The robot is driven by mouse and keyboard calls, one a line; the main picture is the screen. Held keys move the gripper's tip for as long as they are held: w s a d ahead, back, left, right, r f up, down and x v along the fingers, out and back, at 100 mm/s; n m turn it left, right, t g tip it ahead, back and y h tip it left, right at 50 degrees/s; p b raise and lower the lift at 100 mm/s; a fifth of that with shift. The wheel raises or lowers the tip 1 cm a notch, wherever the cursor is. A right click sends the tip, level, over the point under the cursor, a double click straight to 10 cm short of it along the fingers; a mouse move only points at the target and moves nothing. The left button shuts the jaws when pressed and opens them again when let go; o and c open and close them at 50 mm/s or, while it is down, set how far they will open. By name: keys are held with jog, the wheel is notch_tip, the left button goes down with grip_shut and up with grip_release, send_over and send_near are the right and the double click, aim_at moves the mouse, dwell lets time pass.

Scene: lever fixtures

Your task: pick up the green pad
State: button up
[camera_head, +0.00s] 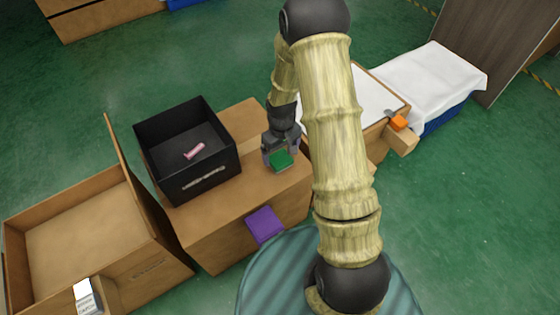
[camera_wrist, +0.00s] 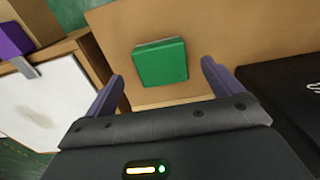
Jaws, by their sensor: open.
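The green pad (camera_head: 281,160) lies on top of the brown cardboard box (camera_head: 240,215), near its right side. In the wrist view the green pad (camera_wrist: 161,63) shows ahead of my gripper, between the lines of its two fingers. My gripper (camera_head: 279,155) is above the pad, pointing down at it. In the wrist view my gripper (camera_wrist: 160,80) has its two purple-grey fingers spread wide with nothing between them. I cannot tell the exact height of the fingertips over the pad.
A black bin (camera_head: 215,185) holding a pink item (camera_head: 194,150) stands left of the pad. A purple pad (camera_head: 265,224) is at the box's front edge. A white-topped box (camera_head: 370,95) with an orange piece (camera_head: 399,122) stands right. An open carton (camera_head: 75,225) is far left.

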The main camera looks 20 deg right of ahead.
aim_at(280, 158)
jog(key=f, duration=0.1)
jog(key=f+b, duration=0.1)
jog(key=f, duration=0.1)
jog(key=f+b, duration=0.1)
jog(key=shift+w+a+f, duration=0.1)
jog(key=shift+w+f, duration=0.15)
jog(key=shift+r, duration=0.1)
jog(key=shift+s+a, duration=0.1)
jog(key=c, duration=1.1)
notch_tip(280, 158, up, 10)
jog(key=p, duration=0.4)
